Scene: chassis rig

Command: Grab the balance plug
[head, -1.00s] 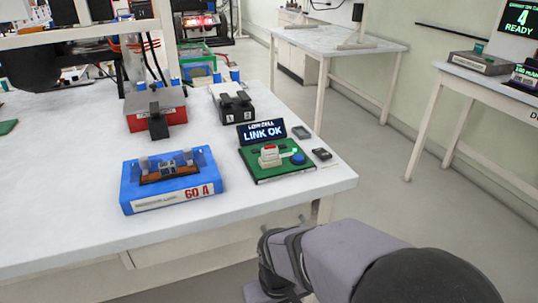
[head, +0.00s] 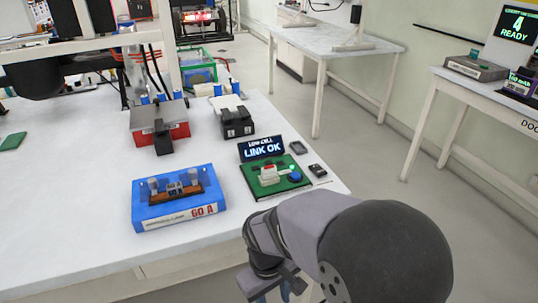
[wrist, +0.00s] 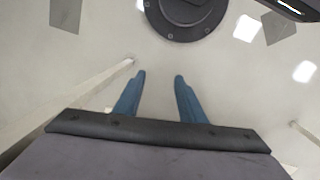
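A green board (head: 277,186) with a "LINK OK" display (head: 262,149) lies near the right edge of the white bench in the head view. A pale plug-like block with a red top (head: 268,174) sits on the board, beside a round blue button (head: 293,173). I cannot tell for certain that this block is the balance plug. My gripper (wrist: 158,78) is open and empty in the wrist view, its two blue fingers apart over the floor. In the head view it is low, in front of the bench edge, and partly cut off.
A blue 60 A fuse box (head: 180,214) stands left of the board. A red and grey box (head: 160,125) and a black two-button block (head: 237,122) stand behind. Small dark pieces (head: 318,170) lie right of the board. Bare bench (head: 75,190) shows at left.

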